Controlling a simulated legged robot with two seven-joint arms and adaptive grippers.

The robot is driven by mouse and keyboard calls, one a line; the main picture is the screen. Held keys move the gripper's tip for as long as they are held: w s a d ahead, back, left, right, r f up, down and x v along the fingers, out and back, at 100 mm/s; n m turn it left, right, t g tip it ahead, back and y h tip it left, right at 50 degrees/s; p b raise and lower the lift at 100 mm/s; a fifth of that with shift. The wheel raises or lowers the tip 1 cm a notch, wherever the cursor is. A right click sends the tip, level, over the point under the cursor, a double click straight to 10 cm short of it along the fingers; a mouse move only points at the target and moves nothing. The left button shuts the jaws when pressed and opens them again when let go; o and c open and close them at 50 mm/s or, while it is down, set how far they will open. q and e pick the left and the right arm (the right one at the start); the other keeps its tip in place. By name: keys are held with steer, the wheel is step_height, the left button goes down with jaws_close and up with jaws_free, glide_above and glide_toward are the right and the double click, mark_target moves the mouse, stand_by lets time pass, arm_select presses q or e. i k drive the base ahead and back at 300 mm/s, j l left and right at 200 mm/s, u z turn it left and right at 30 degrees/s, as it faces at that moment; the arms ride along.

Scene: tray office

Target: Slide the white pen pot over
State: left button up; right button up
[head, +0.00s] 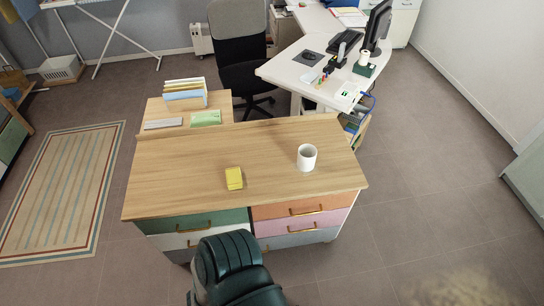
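The white pen pot (307,158) stands upright on the wooden top of the desk (190,165), right of its middle. It is a plain white cylinder, and no pens show in it. Clear wood lies all around it. Neither of my grippers shows in the head view, and nothing touches the pot.
A yellow block (234,178) lies on the desk left of the pot. Behind the desk, a lower wooden surface holds a file rack (184,92), a grey keyboard-like slab (163,123) and a green paper (206,118). A white desk (292,72) stands at the back right.

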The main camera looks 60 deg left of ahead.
mark_target(307, 153)
steer(key=u, duration=1.75)
